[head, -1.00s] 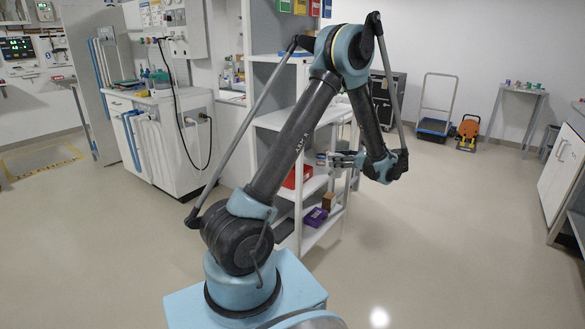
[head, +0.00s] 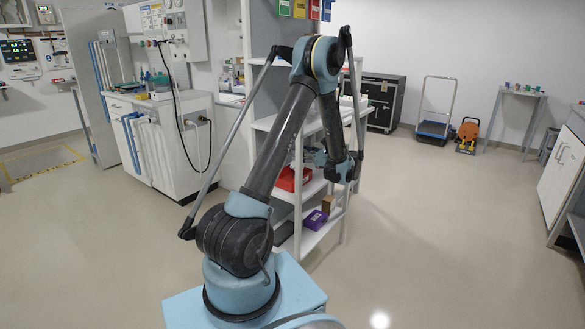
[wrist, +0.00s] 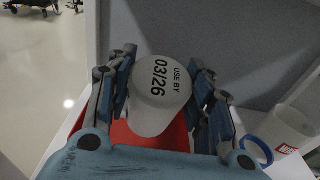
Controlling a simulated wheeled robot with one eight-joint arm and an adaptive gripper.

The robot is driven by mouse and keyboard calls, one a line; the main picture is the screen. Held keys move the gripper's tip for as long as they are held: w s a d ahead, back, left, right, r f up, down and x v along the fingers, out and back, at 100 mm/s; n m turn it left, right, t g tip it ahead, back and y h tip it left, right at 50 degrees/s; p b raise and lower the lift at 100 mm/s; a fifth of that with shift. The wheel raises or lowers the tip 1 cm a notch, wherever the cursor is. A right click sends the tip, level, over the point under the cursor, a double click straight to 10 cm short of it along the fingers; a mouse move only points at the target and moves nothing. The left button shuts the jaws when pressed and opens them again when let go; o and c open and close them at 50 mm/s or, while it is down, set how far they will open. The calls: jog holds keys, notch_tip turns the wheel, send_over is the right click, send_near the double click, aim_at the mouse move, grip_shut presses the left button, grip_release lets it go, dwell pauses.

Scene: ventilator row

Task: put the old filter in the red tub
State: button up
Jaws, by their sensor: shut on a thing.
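A white rounded filter (wrist: 158,92) marked "USE BY 03/26" sits between the blue and grey fingers of my gripper (wrist: 163,72) in the wrist view. My gripper is shut on it. The red tub (head: 287,181) stands on a middle shelf of the white rack in the head view. Red, which looks like the tub, shows below and behind the filter in the wrist view (wrist: 180,133). In the head view my gripper (head: 314,159) is at the rack, just above and right of the tub; the filter is hard to make out there.
The white rack (head: 316,238) has shelf boards and posts close around my gripper. A purple box (head: 315,219) and a brown box (head: 328,203) sit on the lower shelf. A white item with a blue ring (wrist: 259,151) lies right of the fingers. The floor right of the rack is clear.

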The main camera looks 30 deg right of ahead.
jog(key=f, duration=0.2)
jog(key=w+f, duration=0.1)
jog(key=f, duration=0.1)
jog(key=shift+w+a, duration=0.1)
jog(key=shift+a, duration=0.1)
jog(key=shift+w+a+f, duration=0.1)
jog(key=shift+w+f, duration=0.1)
jog(key=shift+f, duration=0.25)
jog(key=shift+w+a+f, duration=0.1)
jog(key=shift+w+f, duration=0.05)
jog(key=shift+f, duration=0.25)
jog(key=shift+w+a+r+g+h, duration=0.1)
jog(key=shift+w+a+g+h, duration=0.2)
jog(key=shift+w+g, duration=0.4)
jog(key=shift+w+a+r+g+h, duration=0.15)
jog(key=shift+w+g+h, duration=0.25)
jog(key=shift+g, duration=0.6)
jog(key=shift+f, duration=0.85)
jog(key=o, duration=1.2)
jog(key=shift+f, duration=0.1)
jog(key=shift+c, duration=0.2)
